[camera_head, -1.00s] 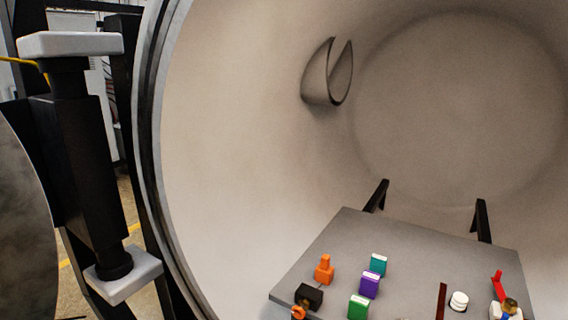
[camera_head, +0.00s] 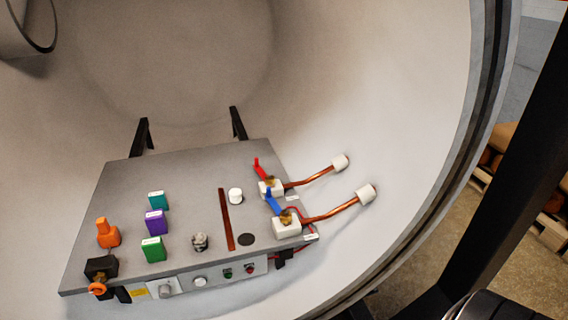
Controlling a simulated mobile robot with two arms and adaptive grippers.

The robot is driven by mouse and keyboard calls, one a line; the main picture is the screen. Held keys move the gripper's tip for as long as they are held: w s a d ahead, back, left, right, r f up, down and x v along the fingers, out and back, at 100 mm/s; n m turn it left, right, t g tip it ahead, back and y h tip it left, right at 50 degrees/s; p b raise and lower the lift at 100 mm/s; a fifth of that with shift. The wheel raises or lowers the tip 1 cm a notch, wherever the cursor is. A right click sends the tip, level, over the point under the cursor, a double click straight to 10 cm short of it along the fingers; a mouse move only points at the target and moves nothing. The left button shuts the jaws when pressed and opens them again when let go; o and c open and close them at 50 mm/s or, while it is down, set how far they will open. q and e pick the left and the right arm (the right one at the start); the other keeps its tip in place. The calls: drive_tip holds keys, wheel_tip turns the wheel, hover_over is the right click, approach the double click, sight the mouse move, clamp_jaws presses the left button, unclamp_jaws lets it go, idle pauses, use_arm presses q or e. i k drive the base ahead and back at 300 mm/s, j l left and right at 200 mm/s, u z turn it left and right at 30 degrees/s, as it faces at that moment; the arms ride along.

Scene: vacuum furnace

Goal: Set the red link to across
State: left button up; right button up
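The red link (camera_head: 260,169) is a small red lever on a white block with a brass fitting, near the right edge of the grey panel (camera_head: 190,178) inside the furnace chamber. It tilts up and to the left from its pivot. A copper pipe (camera_head: 312,178) runs right from its block to a white fitting on the chamber wall. A blue lever (camera_head: 273,203) on a similar block sits just in front of it. Neither of my grippers shows in the head view.
On the panel stand an orange valve (camera_head: 107,233), teal (camera_head: 157,201), purple (camera_head: 155,222) and green (camera_head: 153,249) blocks, a white cylinder (camera_head: 235,195) and a dark red strip (camera_head: 226,219). The curved chamber wall surrounds the panel; its rim (camera_head: 490,110) is at right.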

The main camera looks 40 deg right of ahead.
sight(257, 167)
drive_tip(key=z, duration=1)
